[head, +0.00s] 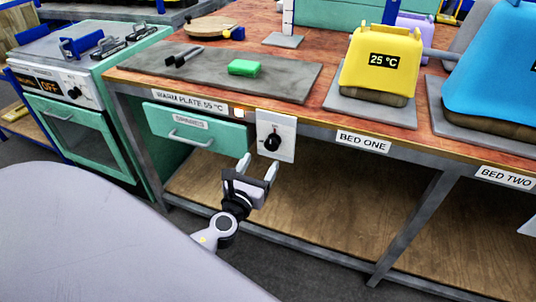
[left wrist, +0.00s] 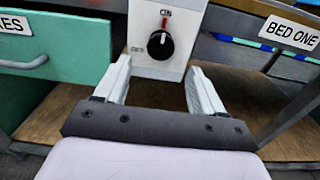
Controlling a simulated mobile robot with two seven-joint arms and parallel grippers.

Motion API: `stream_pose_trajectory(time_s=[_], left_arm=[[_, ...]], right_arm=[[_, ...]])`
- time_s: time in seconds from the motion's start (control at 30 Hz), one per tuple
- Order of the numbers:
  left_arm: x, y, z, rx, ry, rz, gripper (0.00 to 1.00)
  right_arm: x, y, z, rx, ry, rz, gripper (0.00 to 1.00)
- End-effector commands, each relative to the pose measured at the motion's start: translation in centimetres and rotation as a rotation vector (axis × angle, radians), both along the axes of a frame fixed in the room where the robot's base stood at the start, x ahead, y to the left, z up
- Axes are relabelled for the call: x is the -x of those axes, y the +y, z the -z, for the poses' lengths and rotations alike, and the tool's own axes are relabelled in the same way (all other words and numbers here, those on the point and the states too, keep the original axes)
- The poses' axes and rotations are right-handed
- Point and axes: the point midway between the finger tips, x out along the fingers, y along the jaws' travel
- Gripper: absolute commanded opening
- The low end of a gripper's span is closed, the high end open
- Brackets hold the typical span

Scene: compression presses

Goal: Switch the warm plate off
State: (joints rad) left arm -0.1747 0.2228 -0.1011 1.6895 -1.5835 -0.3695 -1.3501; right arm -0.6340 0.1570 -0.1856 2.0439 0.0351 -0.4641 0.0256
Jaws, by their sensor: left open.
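The warm plate (head: 285,86) is a dark grey slab on the bench, with a label (head: 188,102) reading "WARM PLATE 55 °C" on the edge below. A small lamp (head: 239,113) glows beside that label. A black rotary knob (head: 272,142) sits on a white panel (head: 287,127) at the bench front. In the left wrist view the knob (left wrist: 160,46) has a red mark pointing up at "ON"; "OFF" is printed at its left. My left gripper (head: 258,163) is open and empty, just below and in front of the knob, its fingers apart on either side. My right gripper is not seen.
A green block (head: 244,68) and a dark-handled tool (head: 184,56) lie on the plate. A green drawer (head: 195,134) is left of the panel. A yellow press (head: 381,62) reading 25 °C and a blue press (head: 495,70) stand right. A green oven (head: 82,130) stands left.

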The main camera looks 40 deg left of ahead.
Motion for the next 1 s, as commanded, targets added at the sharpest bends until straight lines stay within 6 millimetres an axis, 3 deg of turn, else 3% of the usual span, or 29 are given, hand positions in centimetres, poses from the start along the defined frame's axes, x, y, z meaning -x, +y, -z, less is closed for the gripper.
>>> stream_pose_trajectory(time_s=[0.4,0.87,0.97,1.0], left_arm=[[-5.1,1.2,0.0,0.005,-0.001,-0.001,0.69],[-6.3,1.5,0.0,0.007,0.000,0.000,0.69],[-6.3,1.5,0.0,0.007,0.000,0.000,0.43],[-6.3,1.5,0.0,0.007,0.000,0.000,0.30]], right_arm=[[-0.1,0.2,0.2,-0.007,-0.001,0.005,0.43],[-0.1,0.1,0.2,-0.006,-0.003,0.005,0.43],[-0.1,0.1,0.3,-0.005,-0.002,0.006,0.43],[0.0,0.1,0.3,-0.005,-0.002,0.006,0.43]])
